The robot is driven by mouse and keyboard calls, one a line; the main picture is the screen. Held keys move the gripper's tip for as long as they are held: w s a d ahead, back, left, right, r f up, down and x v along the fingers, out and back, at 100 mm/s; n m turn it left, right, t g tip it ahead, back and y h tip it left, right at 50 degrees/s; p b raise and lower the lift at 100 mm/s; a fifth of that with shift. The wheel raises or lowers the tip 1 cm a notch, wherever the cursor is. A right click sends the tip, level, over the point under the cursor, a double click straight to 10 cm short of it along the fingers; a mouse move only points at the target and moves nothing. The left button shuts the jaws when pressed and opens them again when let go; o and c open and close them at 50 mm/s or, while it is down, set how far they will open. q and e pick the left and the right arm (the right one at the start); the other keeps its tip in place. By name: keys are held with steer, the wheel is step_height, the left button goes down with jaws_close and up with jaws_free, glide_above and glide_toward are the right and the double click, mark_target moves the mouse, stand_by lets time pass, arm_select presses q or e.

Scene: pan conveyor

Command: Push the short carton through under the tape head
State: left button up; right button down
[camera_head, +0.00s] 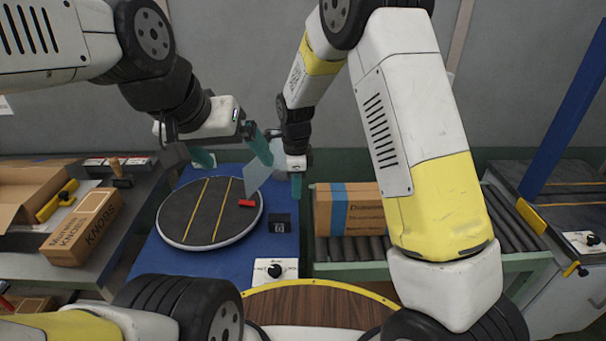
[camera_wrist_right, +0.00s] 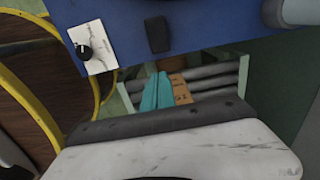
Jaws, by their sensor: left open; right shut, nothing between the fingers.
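A brown carton (camera_head: 365,212) with a blue band lies on the roller conveyor (camera_head: 350,268), partly hidden by my right arm. I cannot tell whether it is the short carton. My right gripper (camera_head: 296,186) is shut and empty, pointing down just left of the carton and above it. In the right wrist view its teal fingers (camera_wrist_right: 157,93) are together beside a piece of the carton (camera_wrist_right: 181,88); contact cannot be told. My left gripper (camera_head: 232,153) is open and empty above the round turntable (camera_head: 183,226). I cannot make out a tape head.
A small red block (camera_head: 246,203) lies on the turntable, with a black box (camera_head: 279,223) beside it. A white dial panel (camera_head: 275,271) is in front. A knobs carton (camera_head: 82,228) stands on the left bench. A slanted blue post (camera_head: 566,100) rises at right.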

steer(key=d+f, duration=0.4)
steer(key=f, duration=0.2)
steer(key=shift+w+f, duration=0.15)
steer(key=shift+f, duration=0.2)
steer(key=w+d, duration=0.2)
steer(key=d, duration=2.6)
steer(key=shift+w+a, duration=0.1)
steer(key=shift+a, duration=0.05)
